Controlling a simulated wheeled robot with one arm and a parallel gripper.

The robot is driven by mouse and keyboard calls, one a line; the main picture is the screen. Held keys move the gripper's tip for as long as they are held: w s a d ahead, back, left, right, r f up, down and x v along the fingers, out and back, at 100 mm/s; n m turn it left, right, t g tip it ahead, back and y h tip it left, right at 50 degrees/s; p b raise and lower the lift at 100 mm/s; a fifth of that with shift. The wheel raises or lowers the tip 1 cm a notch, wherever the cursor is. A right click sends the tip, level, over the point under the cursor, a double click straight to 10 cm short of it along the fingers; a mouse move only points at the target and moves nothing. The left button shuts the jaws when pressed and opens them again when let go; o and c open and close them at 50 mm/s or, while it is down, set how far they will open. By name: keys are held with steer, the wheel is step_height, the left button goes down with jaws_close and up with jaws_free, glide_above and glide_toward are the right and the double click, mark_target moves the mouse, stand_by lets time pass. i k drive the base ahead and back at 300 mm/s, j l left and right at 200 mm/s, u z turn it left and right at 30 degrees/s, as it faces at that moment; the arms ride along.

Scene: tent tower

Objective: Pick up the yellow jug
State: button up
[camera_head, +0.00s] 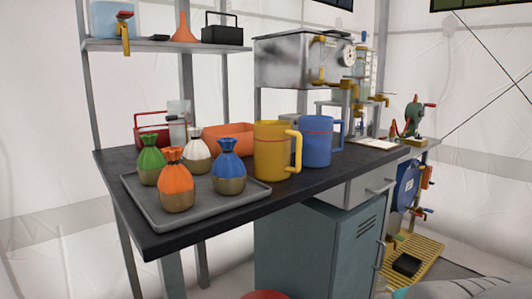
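The yellow jug (272,152) stands upright on the dark tabletop (240,211), near its front edge. My gripper is not in view.
A grey tray (152,205) with green, orange, white and blue tied pouches lies left of the jug. An orange bin (228,139) and a red toolbox (151,133) stand behind. A metal tank (290,62) is above. A teal cabinet (305,250) stands below.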

mark_target(272, 139)
steer(key=k+j+z, duration=0.15)
steer(key=j, duration=0.3)
steer(key=k+j+z, duration=0.2)
steer(key=j, duration=0.2)
steer(key=k+j+z, duration=0.15)
steer(key=j, duration=0.25)
steer(key=k, duration=0.1)
